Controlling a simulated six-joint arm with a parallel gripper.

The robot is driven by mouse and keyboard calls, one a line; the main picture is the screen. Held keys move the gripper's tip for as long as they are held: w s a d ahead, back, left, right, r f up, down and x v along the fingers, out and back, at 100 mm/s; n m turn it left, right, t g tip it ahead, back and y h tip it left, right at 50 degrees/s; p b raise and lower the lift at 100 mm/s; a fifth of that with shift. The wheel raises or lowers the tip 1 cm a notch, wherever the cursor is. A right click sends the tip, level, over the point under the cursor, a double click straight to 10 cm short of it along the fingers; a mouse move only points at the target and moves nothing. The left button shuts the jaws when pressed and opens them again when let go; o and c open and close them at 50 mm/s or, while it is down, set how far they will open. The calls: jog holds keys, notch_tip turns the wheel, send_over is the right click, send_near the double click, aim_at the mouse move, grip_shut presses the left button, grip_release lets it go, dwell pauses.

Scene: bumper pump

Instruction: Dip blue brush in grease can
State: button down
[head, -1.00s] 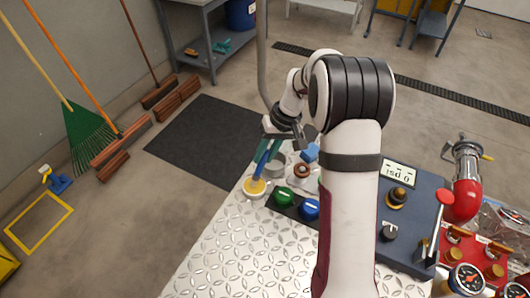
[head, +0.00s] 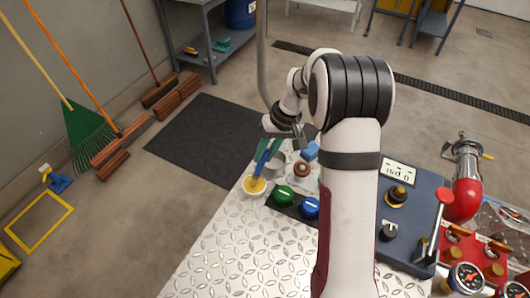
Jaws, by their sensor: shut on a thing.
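The blue brush (head: 262,164) is held in my gripper (head: 266,147), which is shut on it near the far left corner of the metal bench. The brush hangs tilted, its lower end over or in the yellow contents of the small pale can (head: 254,190). From this view I cannot tell how deep the tip goes. My arm hides part of the bench to the right of the gripper.
A green knob (head: 284,195) and a blue knob (head: 310,207) sit just right of the can. A grey container (head: 274,166) stands behind it. A grey control box (head: 409,225) and red pipe (head: 466,196) are at the right. The front diamond-plate surface (head: 237,255) is clear.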

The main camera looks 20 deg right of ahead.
jog(key=shift+r, duration=3.5)
